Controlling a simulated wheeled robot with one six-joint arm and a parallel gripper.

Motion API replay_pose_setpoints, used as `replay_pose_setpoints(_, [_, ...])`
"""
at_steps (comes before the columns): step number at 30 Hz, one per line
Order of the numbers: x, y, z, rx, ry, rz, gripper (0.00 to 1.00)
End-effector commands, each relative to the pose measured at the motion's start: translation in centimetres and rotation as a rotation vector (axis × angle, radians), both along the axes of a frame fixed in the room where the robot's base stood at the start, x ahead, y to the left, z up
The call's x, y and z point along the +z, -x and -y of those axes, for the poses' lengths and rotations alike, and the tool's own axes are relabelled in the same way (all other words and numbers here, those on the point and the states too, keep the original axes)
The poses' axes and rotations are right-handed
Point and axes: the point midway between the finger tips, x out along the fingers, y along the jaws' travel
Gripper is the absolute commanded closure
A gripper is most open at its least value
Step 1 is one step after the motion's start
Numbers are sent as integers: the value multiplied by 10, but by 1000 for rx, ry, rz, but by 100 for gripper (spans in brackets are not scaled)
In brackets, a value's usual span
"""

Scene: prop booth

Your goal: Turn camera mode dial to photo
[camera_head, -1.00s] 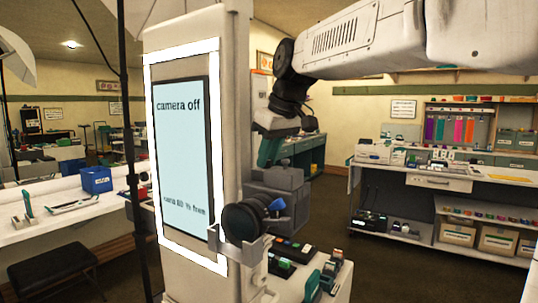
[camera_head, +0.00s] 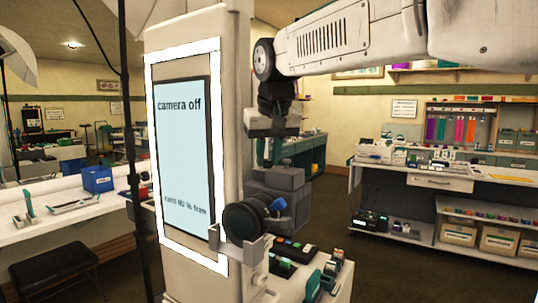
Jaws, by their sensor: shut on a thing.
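The camera is a grey stepped block (camera_head: 280,190) beside the tall white column, with a black round front part (camera_head: 248,219) that bears a blue piece (camera_head: 278,204). My gripper (camera_head: 266,162) points down at the top of the grey block, beside the column's right edge. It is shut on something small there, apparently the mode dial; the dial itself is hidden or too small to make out. The screen (camera_head: 183,150) on the column reads "camera off", with a small line below that I cannot read surely.
The white column (camera_head: 232,100) stands close left of my gripper. A small table (camera_head: 335,285) with dark devices is below. A dark stand pole (camera_head: 128,150) is left of the screen. A shelved counter (camera_head: 400,190) stands at right, with open floor before it.

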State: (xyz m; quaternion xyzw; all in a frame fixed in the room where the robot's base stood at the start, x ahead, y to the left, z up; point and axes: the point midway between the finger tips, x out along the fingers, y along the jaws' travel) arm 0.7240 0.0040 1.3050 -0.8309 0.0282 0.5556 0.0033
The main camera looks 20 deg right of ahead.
Motion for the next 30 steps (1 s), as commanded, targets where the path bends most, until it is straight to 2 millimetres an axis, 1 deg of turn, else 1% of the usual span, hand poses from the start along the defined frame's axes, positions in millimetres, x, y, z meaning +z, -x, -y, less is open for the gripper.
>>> replay_pose_setpoints(6, [1, -1, -2, -173, 2, 1, 100])
replay_pose_setpoints(15, [1, -1, -2, -334, 1, 3, 100])
replay_pose_setpoints(21, [1, -1, -2, -383, 2, 2, 100])
replay_pose_setpoints(30, [1, -1, -2, -395, 1, 1, 100])
